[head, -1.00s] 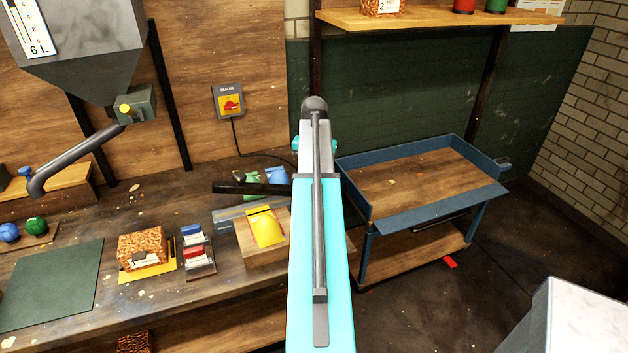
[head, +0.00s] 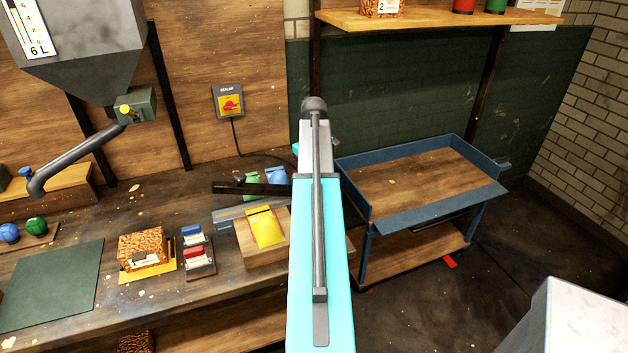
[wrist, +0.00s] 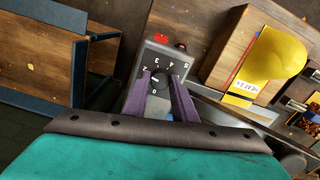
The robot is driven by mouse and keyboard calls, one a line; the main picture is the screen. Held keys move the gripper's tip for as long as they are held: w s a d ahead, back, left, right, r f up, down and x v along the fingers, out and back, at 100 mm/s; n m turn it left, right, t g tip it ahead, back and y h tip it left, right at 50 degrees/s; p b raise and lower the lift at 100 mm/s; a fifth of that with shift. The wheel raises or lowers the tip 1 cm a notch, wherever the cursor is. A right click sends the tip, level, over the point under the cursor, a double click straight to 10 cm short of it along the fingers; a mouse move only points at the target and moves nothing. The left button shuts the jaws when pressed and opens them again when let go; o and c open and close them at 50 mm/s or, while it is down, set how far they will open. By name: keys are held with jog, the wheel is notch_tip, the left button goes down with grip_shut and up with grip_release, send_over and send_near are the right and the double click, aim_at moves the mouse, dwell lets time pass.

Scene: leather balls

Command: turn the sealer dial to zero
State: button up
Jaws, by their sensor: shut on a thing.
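The sealer dial (wrist: 159,84) sits on a grey control box (wrist: 163,58) in the wrist view. Its face carries printed numbers, with the 0 near the lower end, between my fingers. My gripper (wrist: 161,80) is shut on the dial, with one purple finger on each side of it. Which number the dial points to is unclear. In the head view the dial and my gripper are hidden behind my arm. The dark sealer bar (head: 250,188) shows to the left of my arm, on the bench.
A yellow bag (head: 265,228) lies on a wooden block by the sealer; it also shows in the wrist view (wrist: 272,55). A wall switch marked SEALER (head: 229,102) has a red knob. A blue-edged cart (head: 487,190) stands to the right. Small bags lie behind the bar.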

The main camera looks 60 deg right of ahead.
jog(key=n, duration=0.4)
jog(key=shift+w+n, duration=0.15)
jog(key=shift+n, duration=0.15)
jog(key=n, duration=1)
jog(key=shift+n, duration=0.3)
jog(key=n, duration=0.5)
jog(key=o, duration=1)
jog(key=shift+o, duration=0.2)
jog(key=shift+r, duration=0.15)
notch_tip(320, 180, up, 14)
jog(key=b, duration=0.3)
jog(key=shift+f, duration=0.25)
jog(key=shift+r, duration=0.1)
